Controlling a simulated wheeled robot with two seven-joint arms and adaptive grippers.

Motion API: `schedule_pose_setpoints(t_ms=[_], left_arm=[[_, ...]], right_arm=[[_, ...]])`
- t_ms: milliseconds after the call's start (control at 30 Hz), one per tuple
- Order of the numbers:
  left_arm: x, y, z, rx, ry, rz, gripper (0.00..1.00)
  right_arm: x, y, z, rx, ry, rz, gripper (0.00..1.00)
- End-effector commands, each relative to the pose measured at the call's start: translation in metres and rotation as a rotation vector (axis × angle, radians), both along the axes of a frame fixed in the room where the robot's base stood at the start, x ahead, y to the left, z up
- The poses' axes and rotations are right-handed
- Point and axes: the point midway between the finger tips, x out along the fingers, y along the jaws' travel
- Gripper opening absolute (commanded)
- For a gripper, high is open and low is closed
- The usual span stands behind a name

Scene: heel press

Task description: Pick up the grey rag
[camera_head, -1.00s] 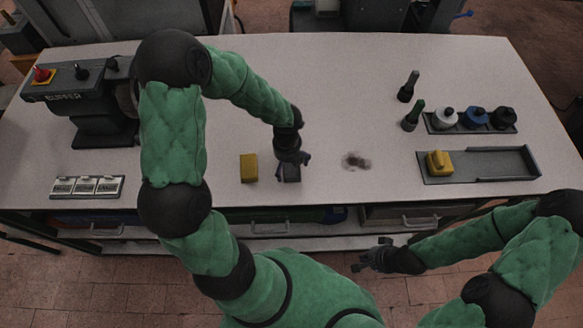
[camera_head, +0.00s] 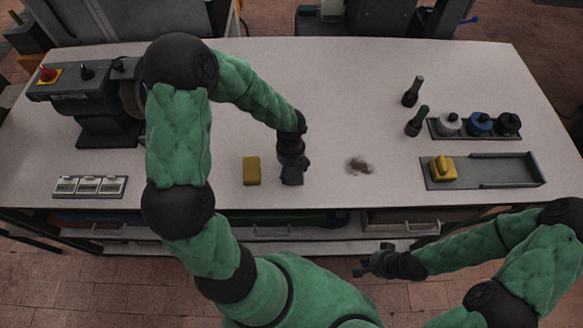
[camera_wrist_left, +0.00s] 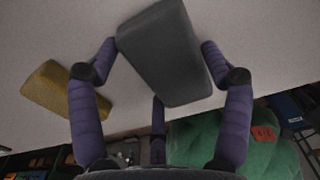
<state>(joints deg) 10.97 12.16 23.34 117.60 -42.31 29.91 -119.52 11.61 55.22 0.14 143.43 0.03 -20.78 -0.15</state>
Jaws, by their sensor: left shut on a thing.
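The grey rag (camera_wrist_left: 165,55) looks like a grey block in the left wrist view, between the purple fingers of my left gripper (camera_wrist_left: 162,60). In the head view my left gripper (camera_head: 292,176) is over the front middle of the table, just right of a yellow block. It is shut on the rag, which the hand mostly hides there. I cannot tell whether the rag is clear of the table. My right gripper (camera_head: 366,265) is in front of the table, low and away from the rag; its fingers are too small to judge.
The yellow block (camera_head: 251,171) lies close left of the rag. A tray (camera_head: 510,171) with a yellow piece, dark upright tools and capped bottles stand right. A dark machine (camera_head: 105,115) stands left.

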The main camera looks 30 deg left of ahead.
Motion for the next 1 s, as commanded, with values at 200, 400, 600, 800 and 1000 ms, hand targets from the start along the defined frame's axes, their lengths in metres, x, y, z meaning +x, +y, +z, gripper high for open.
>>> schedule_pose_setpoints(t_ms=[200, 400, 600, 800, 1000], left_arm=[[0.001, 0.0, 0.029, 0.002, -0.005, 0.0, 0.51], [-0.005, -0.029, 0.064, 0.002, -0.006, -0.005, 0.51], [-0.014, -0.067, 0.095, 0.001, -0.004, -0.008, 0.51], [-0.023, -0.102, 0.11, 0.002, -0.003, -0.006, 0.51], [-0.028, -0.125, 0.121, 0.001, -0.004, -0.004, 0.51]], right_arm=[[0.0, 0.0, 0.01, 0.0, 0.0, 0.0, 0.0], [0.0, 0.0, 0.017, 0.0, 0.0, 0.0, 0.0], [0.0, 0.0, 0.022, 0.0, 0.0, 0.0, 0.0], [0.0, 0.0, 0.024, 0.0, 0.0, 0.0, 0.0], [0.0, 0.0, 0.025, 0.0, 0.0, 0.0, 0.0]])
